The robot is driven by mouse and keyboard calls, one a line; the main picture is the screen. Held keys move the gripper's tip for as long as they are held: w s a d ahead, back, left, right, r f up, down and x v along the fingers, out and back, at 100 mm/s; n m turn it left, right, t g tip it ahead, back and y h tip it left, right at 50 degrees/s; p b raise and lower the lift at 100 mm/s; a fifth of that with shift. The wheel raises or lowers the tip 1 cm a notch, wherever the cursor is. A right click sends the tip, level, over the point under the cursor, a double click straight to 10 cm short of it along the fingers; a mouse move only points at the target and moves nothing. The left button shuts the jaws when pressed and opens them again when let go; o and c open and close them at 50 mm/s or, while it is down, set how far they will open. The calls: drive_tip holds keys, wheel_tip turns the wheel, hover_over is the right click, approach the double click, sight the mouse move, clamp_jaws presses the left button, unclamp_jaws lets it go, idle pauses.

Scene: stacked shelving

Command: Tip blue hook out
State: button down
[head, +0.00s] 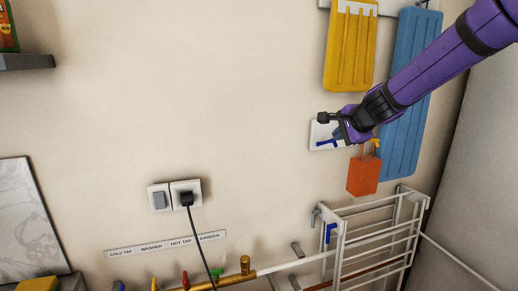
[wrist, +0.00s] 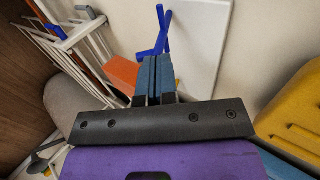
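The blue hook (head: 327,143) is on a white plate (head: 318,131) on the wall, at the right of the head view. In the wrist view the blue hook (wrist: 160,38) stands just past my fingertips, with one arm slanting across the other. My gripper (head: 339,133) is at the plate, close to the hook. In the wrist view my gripper (wrist: 157,62) has its two blue-grey fingers together, with nothing seen between them. The fingertips overlap the hook's lower end, and I cannot tell whether they touch it.
An orange bag-like thing (head: 363,175) hangs just below my gripper. A yellow ribbed panel (head: 349,48) and a blue one (head: 401,150) hang nearby. A white rack (head: 375,240) is below. Sockets (head: 174,194) with a plugged cable are at left. The wall between is bare.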

drive_tip(key=shift+s+d+f, duration=0.1)
drive_tip(key=shift+s+f, duration=0.15)
drive_tip(key=shift+f, duration=0.75)
idle(1.4)
drive_tip(key=f+v, duration=0.1)
drive_tip(key=v, duration=0.5)
drive_tip(key=shift+s+d, duration=0.15)
drive_tip(key=shift+s, duration=0.45)
drive_tip(key=shift+r, duration=0.2)
